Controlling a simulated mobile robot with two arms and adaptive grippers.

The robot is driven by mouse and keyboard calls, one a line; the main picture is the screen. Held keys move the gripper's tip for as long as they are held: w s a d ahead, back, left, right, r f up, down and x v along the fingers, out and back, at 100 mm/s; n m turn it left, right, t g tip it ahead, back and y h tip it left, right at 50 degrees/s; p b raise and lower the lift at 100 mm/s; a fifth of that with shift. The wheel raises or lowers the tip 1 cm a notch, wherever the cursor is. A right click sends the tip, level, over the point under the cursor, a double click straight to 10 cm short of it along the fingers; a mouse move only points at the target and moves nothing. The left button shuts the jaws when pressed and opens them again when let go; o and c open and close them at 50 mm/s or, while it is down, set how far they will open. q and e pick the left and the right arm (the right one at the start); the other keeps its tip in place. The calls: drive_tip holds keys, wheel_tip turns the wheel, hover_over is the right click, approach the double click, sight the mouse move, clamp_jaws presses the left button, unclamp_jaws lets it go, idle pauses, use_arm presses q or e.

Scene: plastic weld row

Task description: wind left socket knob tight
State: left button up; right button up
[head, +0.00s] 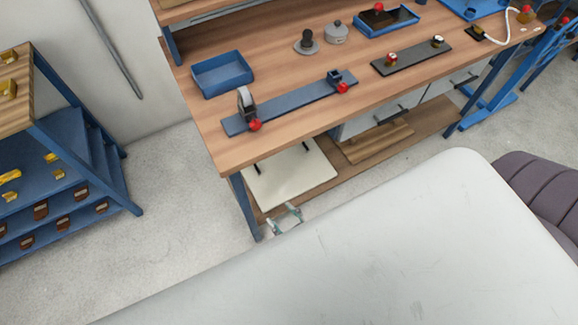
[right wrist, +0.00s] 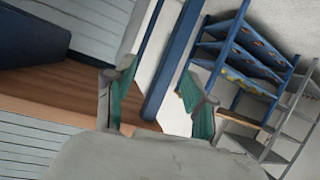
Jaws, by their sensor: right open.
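The left socket knob (head: 255,125) is a red ball at the front of the left end of a long blue-grey plate (head: 290,107) on the wooden bench. A grey upright disc-like part (head: 246,101) stands just behind it. A second red knob (head: 343,87) sits at a small blue socket (head: 335,76) on the plate's right end. How tight either knob is cannot be told. My right gripper (head: 286,216) is open and empty, low in front of the bench, well below and apart from the knob. It also shows in the right wrist view (right wrist: 157,78). My left gripper is out of view.
A blue tray (head: 222,75) stands behind the plate's left end. A dark plate (head: 411,58) with small fittings lies to the right. The bench's blue leg (head: 244,205) is close to my right gripper. A blue shelf rack (head: 70,150) stands left; floor between is clear.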

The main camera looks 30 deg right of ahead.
drive_tip(key=s+f+g, duration=0.2)
drive_tip(key=s+f, duration=0.1)
drive_tip(key=f, duration=0.4)
drive_tip(key=shift+s+p, duration=0.15)
drive_tip(key=shift+p, duration=0.15)
drive_tip(key=shift+d+f, duration=0.1)
drive_tip(key=shift+f, duration=0.05)
drive_tip(key=s+d+f+g+h, duration=0.1)
drive_tip(key=s+d+f+g, duration=0.4)
drive_tip(key=s+f, duration=0.5)
drive_tip(key=s+d+f+m+g+h, duration=0.1)
drive_tip(key=s+d+f+g, duration=0.4)
drive_tip(key=s+f, duration=0.6)
drive_tip(key=shift+s+d, duration=0.25)
drive_tip(key=shift+s, duration=0.4)
drive_tip(key=shift+c, duration=0.9)
drive_tip(key=shift+s, duration=0.15)
drive_tip(key=shift+c, duration=0.4)
